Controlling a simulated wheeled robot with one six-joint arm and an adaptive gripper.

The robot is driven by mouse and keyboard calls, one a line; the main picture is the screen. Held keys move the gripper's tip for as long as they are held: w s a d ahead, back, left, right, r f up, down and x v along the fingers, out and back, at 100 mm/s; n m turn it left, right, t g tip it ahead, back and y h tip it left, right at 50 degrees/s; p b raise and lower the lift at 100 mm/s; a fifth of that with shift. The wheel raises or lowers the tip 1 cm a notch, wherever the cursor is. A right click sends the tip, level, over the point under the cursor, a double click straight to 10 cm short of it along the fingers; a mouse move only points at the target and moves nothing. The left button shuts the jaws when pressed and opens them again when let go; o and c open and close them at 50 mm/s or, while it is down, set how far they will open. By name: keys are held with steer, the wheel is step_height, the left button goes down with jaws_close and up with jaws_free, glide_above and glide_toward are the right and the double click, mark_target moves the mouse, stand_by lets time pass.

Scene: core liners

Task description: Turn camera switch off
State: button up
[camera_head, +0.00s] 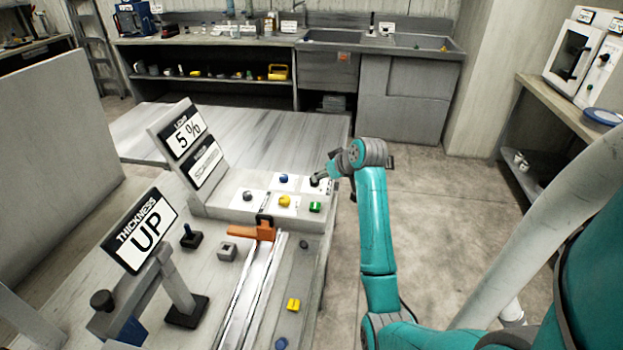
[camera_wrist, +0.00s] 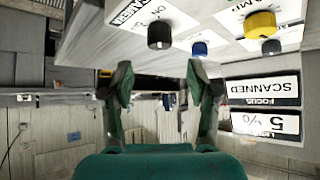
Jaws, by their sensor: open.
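A control box (camera_head: 232,198) with several knobs stands on the grey table. A black knob (camera_head: 314,182) sits at its back right corner, close to my gripper (camera_head: 325,175). In the wrist view a black knob (camera_wrist: 159,35) with a white label shows above the gap between the fingers, apart from them. My gripper (camera_wrist: 160,78) is open and empty. A blue knob (camera_head: 284,178) and a yellow knob (camera_head: 284,201) are beside it to the left.
A green knob (camera_head: 315,207) and another black knob (camera_head: 247,196) are on the same box. Display signs reading 5% (camera_head: 187,134) and UP (camera_head: 147,231) stand at left. An orange clamp (camera_head: 265,231) sits on a rail. Floor right of the table is clear.

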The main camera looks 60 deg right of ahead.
steer(key=x, duration=0.7)
steer(key=shift+w+d+f, duration=0.1)
steer(key=shift+w+f, duration=0.15)
steer(key=shift+f, duration=0.05)
jaws_close()
